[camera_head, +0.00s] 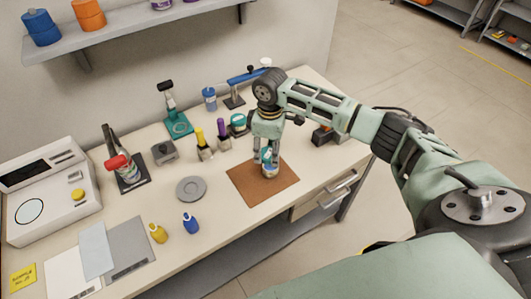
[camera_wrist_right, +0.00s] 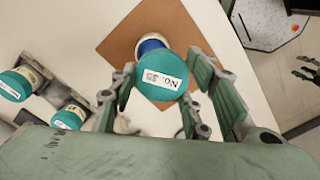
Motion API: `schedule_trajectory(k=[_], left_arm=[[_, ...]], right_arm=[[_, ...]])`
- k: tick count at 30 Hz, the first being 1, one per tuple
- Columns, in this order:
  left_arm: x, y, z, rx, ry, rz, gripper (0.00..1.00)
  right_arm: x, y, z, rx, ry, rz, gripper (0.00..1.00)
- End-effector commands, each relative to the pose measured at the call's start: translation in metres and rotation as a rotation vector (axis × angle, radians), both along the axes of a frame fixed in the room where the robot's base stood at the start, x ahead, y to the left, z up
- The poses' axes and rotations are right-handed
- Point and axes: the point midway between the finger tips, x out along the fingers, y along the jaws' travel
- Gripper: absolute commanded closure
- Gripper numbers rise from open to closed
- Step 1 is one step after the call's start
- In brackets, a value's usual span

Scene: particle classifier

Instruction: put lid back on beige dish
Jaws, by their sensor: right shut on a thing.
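The lid also shows between the fingers in the head view (camera_head: 267,157). Below it is a small round beige dish (camera_head: 270,174) with blue on it. In the wrist view the lid covers most of this dish (camera_wrist_right: 151,38). I cannot tell whether lid and dish touch. A dark claw-like shape at the right edge of the wrist view may be my left gripper (camera_wrist_right: 304,70); its opening is unclear.
The brown mat (camera_head: 250,190) lies near the table's right front. Other teal-lidded jars (camera_wrist_right: 18,84) stand in a holder behind. A grey disc (camera_head: 190,189), yellow and blue bottles (camera_head: 190,223) and a white scale-like device (camera_head: 45,195) lie left. Bare tabletop lies between.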

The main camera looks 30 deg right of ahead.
Motion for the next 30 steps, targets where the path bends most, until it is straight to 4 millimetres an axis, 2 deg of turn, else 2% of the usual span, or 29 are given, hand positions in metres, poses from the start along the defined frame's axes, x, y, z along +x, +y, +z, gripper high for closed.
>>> schedule_trajectory(k=[1,6,14,25,30], left_arm=[[0.000,0.000,0.009,0.000,0.000,0.000,0.53],[0.000,0.000,0.010,0.000,0.000,0.000,0.53],[0.000,0.000,-0.006,0.000,0.000,0.000,0.53],[0.000,0.000,-0.041,0.000,0.000,0.000,0.53],[0.000,0.000,-0.034,0.001,0.000,0.000,0.53]], right_arm=[[0.003,-0.004,0.003,-0.003,0.000,-0.014,0.79],[0.008,-0.012,-0.004,-0.011,-0.002,-0.034,0.79],[0.008,-0.012,-0.018,-0.011,-0.002,-0.033,0.79],[0.008,-0.012,-0.045,-0.011,-0.003,-0.033,0.79],[0.008,-0.012,-0.048,-0.010,-0.001,-0.034,0.79]])
